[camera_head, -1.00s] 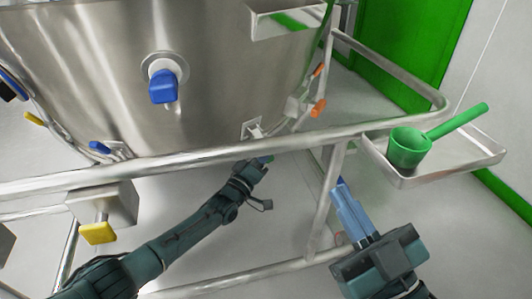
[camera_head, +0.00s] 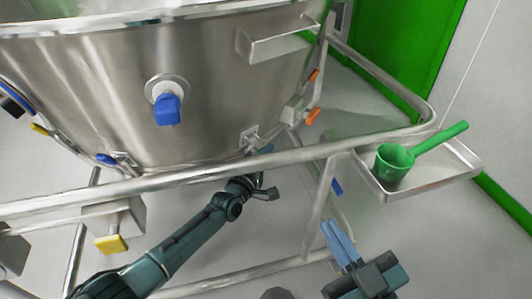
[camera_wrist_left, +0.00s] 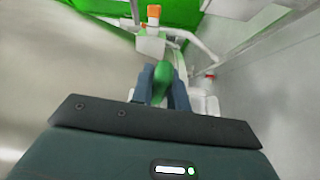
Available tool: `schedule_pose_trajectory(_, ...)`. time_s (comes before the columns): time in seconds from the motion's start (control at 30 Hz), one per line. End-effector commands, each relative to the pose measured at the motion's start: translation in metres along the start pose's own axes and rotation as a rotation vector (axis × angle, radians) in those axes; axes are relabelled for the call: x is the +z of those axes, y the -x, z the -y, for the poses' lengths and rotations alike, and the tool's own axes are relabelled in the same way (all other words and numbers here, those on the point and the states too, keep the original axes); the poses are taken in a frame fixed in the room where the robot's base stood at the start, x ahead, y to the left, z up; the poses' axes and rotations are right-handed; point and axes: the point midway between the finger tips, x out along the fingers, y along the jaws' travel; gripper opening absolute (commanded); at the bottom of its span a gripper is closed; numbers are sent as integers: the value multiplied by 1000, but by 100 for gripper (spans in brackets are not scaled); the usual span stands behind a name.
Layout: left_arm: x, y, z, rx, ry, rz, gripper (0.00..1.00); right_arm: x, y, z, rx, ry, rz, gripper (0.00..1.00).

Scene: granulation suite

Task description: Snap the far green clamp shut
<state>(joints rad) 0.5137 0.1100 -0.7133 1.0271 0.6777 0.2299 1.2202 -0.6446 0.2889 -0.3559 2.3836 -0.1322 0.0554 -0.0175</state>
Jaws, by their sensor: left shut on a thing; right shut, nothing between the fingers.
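The green clamp handle (camera_wrist_left: 163,82) shows in the left wrist view, between the two blue fingers of my left gripper (camera_wrist_left: 163,96), which is shut on it. In the head view, my left gripper (camera_head: 264,151) reaches to the lower side of the steel bowl (camera_head: 215,85), behind the front rail. The rail hides most of its fingers, and I cannot make out the green handle there. The clamp's latch is too small to judge. My right gripper (camera_head: 340,243) is shut and empty, low at the right, away from the bowl.
A steel rail (camera_head: 220,171) runs between me and the bowl. Orange handles (camera_head: 313,115), a blue handle (camera_head: 106,158) and a yellow handle (camera_head: 40,129) sit around the bowl's side. A tray (camera_head: 455,178) with a green scoop (camera_head: 393,166) stands at the right.

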Motion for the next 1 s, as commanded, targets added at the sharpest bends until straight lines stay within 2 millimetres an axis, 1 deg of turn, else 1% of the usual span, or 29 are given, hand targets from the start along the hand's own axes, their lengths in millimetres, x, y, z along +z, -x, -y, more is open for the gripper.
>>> schedule_pose_trajectory(0.2, 1, 0, -2, -12, 30, 2, 0, -2, 0, -2, 2, 10, -1, 0)
schedule_pose_trajectory(0.53, 2, 0, -1, -13, 30, 2, 0, 0, 0, -1, 4, 10, 0, 0)
schedule_pose_trajectory(0.57, 2, 0, -1, -13, 30, 2, 18, 0, 0, -1, 4, 9, 0, 0)
schedule_pose_trajectory(0.7, 1, 0, -1, -12, 29, 2, 29, 0, 0, -1, 4, 9, 1, 0)
schedule_pose_trajectory(0.8, 1, 0, -1, -12, 29, 1, 38, 0, 0, -1, 4, 8, 1, 0)
schedule_pose_trajectory(1.0, 0, 0, -2, -12, 28, 1, 38, 0, 0, -1, 3, 8, 2, 0)
